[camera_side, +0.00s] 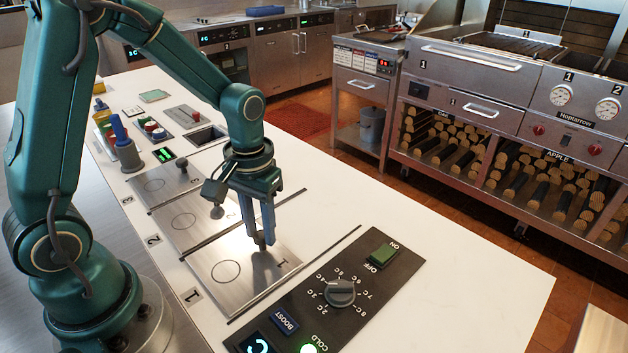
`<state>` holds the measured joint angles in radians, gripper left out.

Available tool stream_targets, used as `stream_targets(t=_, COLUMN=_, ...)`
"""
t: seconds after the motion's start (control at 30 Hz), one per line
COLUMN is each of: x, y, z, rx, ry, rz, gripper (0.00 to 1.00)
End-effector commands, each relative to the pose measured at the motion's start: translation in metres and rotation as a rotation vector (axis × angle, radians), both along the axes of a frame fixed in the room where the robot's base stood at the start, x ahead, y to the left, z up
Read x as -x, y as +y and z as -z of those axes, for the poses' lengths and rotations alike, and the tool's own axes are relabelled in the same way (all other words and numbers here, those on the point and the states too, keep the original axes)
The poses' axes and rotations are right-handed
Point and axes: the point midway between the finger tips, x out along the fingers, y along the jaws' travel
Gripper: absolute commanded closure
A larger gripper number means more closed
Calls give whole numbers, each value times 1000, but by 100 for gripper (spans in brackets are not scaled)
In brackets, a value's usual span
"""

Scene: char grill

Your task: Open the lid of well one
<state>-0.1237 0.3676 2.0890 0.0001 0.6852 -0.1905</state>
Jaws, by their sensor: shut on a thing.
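The lid of well one (225,290) is a flat steel plate with an engraved circle and a "1". It lies flat in the counter at the near end of a row of three, beside the "1" tag (192,295). My gripper (262,244) points down over the right part of this lid, its fingers shut on the lid's knob. The fingers hide the knob. The lids of well two (180,222) and well three (158,186) lie flat behind it, each with an upright knob.
A dark control panel (385,290) with a dial (341,292) and a green switch (383,256) lies just right of lid one. Bottles and small containers (122,145) stand at the back left. The white counter (450,290) is clear at right. A grill (500,90) stands beyond.

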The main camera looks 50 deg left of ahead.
Motion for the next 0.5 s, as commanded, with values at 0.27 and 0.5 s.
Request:
stream_targets(t=0.27, x=0, y=0, z=-1, rx=1, ry=-1, rz=-1, gripper=100)
stream_targets(t=0.5, x=-4, y=0, z=-1, rx=0, ry=-2, rz=0, gripper=100)
